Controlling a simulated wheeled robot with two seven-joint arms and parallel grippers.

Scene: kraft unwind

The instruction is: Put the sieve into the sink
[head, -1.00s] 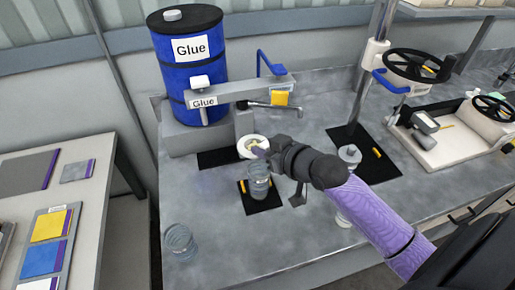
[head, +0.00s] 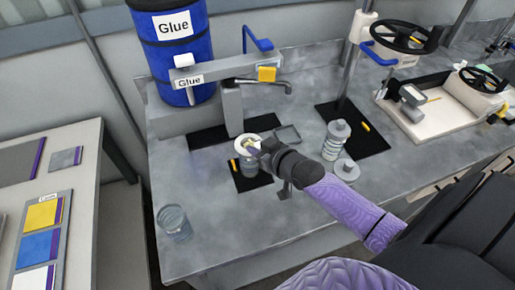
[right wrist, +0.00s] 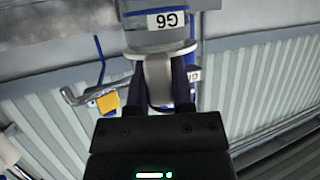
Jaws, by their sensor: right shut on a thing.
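A round, white-rimmed thing that looks like the sieve (head: 246,141) is at the tip of my right gripper (head: 259,149). It is just above a clear jar (head: 249,167) on a small black mat; I cannot tell whether it touches the jar. In the right wrist view, my dark fingers (right wrist: 160,88) are shut on its grey band, and its pale rim (right wrist: 160,51) shows beyond them. The inside of the thing is too small to make out. No basin can be clearly told as the sink. My left gripper is not in view.
A blue Glue drum (head: 173,55) with a spout (head: 262,83) stands behind. A small grey square tray (head: 287,135), a bottle (head: 335,138) and a low grey container (head: 347,170) are to the right. A clear jar (head: 173,222) stands front left. The front middle of the bench is clear.

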